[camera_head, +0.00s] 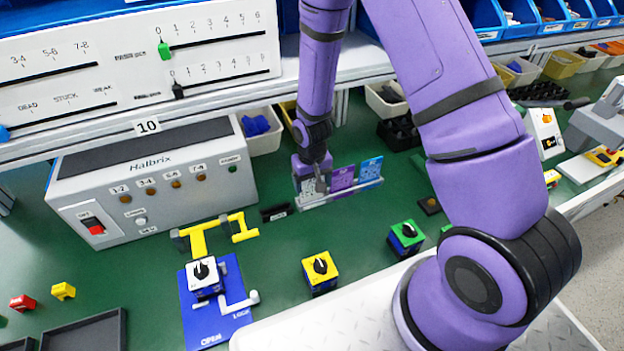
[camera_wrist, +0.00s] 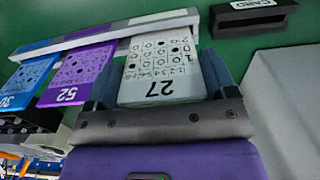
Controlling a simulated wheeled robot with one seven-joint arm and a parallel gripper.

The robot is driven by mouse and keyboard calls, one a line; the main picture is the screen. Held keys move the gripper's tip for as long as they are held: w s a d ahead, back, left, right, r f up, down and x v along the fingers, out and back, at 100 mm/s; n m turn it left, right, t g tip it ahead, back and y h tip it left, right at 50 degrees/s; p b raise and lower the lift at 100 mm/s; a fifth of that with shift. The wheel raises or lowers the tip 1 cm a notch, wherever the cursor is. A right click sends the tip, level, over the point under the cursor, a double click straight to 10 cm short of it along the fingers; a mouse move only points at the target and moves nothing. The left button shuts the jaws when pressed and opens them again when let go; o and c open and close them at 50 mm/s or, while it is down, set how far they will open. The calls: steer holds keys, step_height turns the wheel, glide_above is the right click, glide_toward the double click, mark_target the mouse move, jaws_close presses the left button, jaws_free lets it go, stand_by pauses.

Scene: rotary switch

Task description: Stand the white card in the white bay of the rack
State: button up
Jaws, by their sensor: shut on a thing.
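The white card (camera_wrist: 160,72), marked 27, is held between the two fingers of my gripper (camera_wrist: 160,88) in the wrist view. Its far edge meets the white section of the rack (camera_wrist: 165,22), in line with the other cards; how deep it sits is hidden. In the head view my gripper (camera_head: 311,182) is over the left end of the rack (camera_head: 340,194), with the white card (camera_head: 308,187) partly hidden by it. A purple card (camera_wrist: 78,72), marked 52, and a blue card (camera_wrist: 27,78), marked 30, stand in the neighbouring bays.
A black holder labelled CARD (camera_wrist: 254,15) lies beside the rack; it also shows in the head view (camera_head: 275,212). A grey Halbrix box (camera_head: 150,175) stands to the left. Yellow (camera_head: 320,272) and green (camera_head: 406,238) switch blocks stand in front. Bins (camera_head: 262,130) are behind.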

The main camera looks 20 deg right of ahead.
steer(key=shift+f, duration=0.3)
steer(key=o, duration=0.8)
step_height(320, 180, up, 11)
steer(key=shift+f, duration=0.1)
steer(key=shift+r, duration=4.55)
